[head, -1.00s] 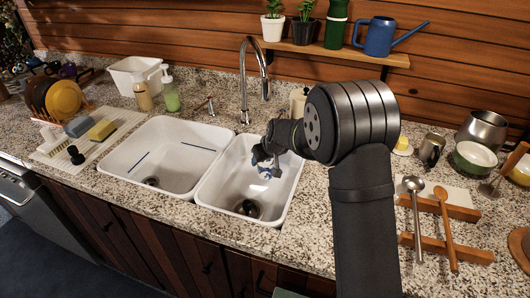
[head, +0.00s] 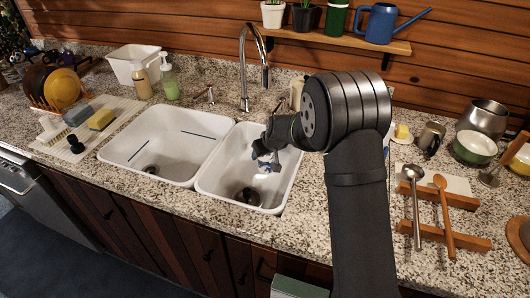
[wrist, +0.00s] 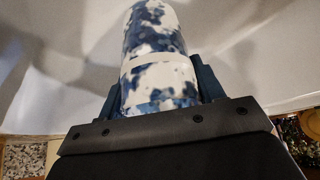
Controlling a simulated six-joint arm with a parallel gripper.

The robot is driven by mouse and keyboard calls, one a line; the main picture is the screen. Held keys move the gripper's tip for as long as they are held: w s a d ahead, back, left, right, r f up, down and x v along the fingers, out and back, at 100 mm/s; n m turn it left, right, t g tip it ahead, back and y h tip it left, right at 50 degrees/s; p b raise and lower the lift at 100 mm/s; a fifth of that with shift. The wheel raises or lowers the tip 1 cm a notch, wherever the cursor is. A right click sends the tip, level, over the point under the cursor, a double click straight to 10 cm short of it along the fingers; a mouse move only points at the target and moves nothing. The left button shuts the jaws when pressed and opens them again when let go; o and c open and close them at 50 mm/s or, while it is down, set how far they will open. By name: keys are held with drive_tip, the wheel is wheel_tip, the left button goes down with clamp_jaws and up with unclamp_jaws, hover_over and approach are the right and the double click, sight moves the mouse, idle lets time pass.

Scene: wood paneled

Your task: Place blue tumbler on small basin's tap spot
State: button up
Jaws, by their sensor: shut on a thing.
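The blue tumbler (wrist: 157,50), white with blue blotches, fills the middle of the wrist view. My gripper (wrist: 162,82) is shut on it, with one finger on each side. In the head view my gripper (head: 266,158) is over the small basin (head: 228,160), the right-hand one of two white basins. Only a small bit of the tumbler (head: 272,167) shows there, inside the basin's outline. I cannot tell whether it touches the basin floor. The chrome tap (head: 245,75) rises behind the basins, and the small basin's dark drain (head: 248,195) is in view.
The larger basin (head: 165,145) is empty, to the left. Two soap bottles (head: 169,80) and a white tub (head: 130,62) stand behind it. A drying mat with sponges (head: 101,119) lies at left. Spoons on wooden rests (head: 443,215) and a steel pot (head: 485,118) are at right.

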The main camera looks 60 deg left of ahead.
drive_tip(key=shift+f, duration=0.15)
drive_tip(key=o, duration=1.2)
drive_tip(key=shift+o, duration=0.5)
drive_tip(key=shift+f, duration=0.1)
drive_tip(key=shift+o, duration=1)
drive_tip(key=v, duration=1.7)
drive_tip(key=shift+d, duration=0.15)
drive_tip(key=x, duration=1.7)
